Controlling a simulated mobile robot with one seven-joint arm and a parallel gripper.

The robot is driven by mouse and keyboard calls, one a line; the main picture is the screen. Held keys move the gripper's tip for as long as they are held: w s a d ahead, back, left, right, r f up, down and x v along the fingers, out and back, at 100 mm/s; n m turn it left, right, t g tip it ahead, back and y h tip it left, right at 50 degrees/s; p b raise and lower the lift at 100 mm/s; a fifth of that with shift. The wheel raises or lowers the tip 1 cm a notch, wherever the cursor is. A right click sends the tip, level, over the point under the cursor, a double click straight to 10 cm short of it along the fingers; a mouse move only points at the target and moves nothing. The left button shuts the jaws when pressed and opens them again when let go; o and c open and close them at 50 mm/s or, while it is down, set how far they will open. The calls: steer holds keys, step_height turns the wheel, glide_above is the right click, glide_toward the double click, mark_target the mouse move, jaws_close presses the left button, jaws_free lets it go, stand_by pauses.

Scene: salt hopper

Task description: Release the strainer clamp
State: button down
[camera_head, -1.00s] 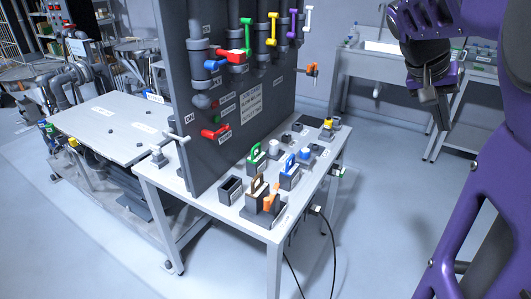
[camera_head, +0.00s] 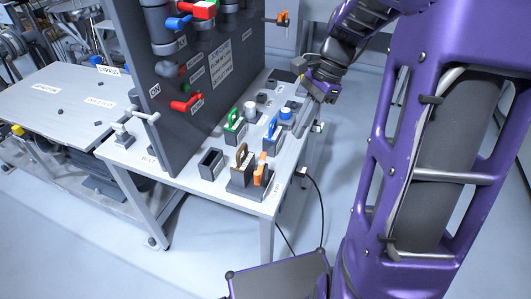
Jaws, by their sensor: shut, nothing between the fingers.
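My gripper (camera_head: 308,122) is shut and empty. It points down at the right edge of the bench, just right of a blue round knob (camera_head: 286,113); I cannot tell whether it touches anything. No label reading strainer clamp is legible, so I cannot tell which part is the clamp. An orange clamp-like piece (camera_head: 260,170) stands at the bench's front right corner beside a brown handle (camera_head: 241,156) in a dark block. Another orange-handled part (camera_head: 282,18) sticks out from the panel's right edge.
The grey bench (camera_head: 206,187) carries a green handle (camera_head: 232,119), a blue handle (camera_head: 270,130) and an empty dark box (camera_head: 211,164). The tall dark panel (camera_head: 145,90) with red levers blocks the left. A black cable hangs at the bench's right side.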

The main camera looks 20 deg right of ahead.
steer(key=b, duration=0.2)
glide_toward(260, 162)
steer(key=s+d+f, duration=0.1)
steer(key=s+f, duration=0.4)
steer(key=shift+s+a+r, duration=0.1)
steer(key=shift+s+a, duration=0.1)
steer(key=shift+a, duration=0.45)
steer(key=shift+s+a, duration=0.15)
steer(key=shift+a, duration=0.5)
steer(key=shift+s+a+r, duration=0.1)
steer(key=shift+s+a, duration=0.1)
steer(key=shift+a, duration=0.4)
steer(key=a+m+t+p, duration=0.1)
steer(key=m, duration=0.1)
steer(key=shift+a+m, duration=0.1)
steer(key=shift+m, duration=0.3)
